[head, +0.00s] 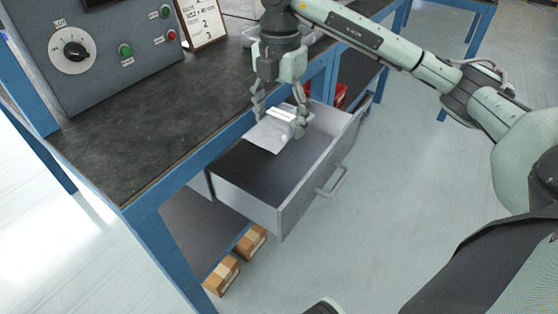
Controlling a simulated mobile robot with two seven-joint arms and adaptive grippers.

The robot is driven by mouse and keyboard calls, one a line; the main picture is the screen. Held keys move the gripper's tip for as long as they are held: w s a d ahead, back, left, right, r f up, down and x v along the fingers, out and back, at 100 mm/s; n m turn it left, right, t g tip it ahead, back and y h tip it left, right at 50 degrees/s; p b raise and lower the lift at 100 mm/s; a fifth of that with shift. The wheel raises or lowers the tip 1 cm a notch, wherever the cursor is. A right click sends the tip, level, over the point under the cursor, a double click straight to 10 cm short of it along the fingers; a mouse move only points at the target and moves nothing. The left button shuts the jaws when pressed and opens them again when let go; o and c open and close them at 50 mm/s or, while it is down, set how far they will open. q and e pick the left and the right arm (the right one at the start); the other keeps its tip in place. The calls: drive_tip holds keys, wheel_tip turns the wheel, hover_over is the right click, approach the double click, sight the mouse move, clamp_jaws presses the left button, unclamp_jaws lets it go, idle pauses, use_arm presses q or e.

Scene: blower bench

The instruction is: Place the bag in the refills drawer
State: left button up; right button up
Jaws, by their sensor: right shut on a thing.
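My right gripper (280,113) comes down from the top over the open drawer. It is shut on a white, flat bag (268,136), which hangs tilted over the far part of the drawer. The grey drawer (277,217) is pulled out from under the bench, with a handle on its front. Its dark floor shows no items in the visible part; the far part is partly hidden by the bag and gripper. I cannot tell whether the bag touches the drawer. My left gripper is not in view.
The dark bench top (150,128) bears a grey control panel (105,50) with a knob and buttons, and a framed sign (201,20). Cardboard boxes (222,274) sit on the shelf below. A red container (341,95) is behind the drawer. The floor at right is clear.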

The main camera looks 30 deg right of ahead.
wheel_tip(320, 180, down, 11)
drive_tip(key=shift+f, duration=0.2)
use_arm(q)
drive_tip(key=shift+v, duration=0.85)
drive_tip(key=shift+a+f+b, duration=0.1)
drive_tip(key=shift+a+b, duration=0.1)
drive_tip(key=shift+b, duration=0.15)
use_arm(e)
drive_tip(key=shift+f, duration=0.15)
drive_tip(key=o, duration=1.2)
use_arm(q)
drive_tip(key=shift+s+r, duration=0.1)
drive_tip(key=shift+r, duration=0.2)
use_arm(e)
drive_tip(key=shift+o, duration=0.4)
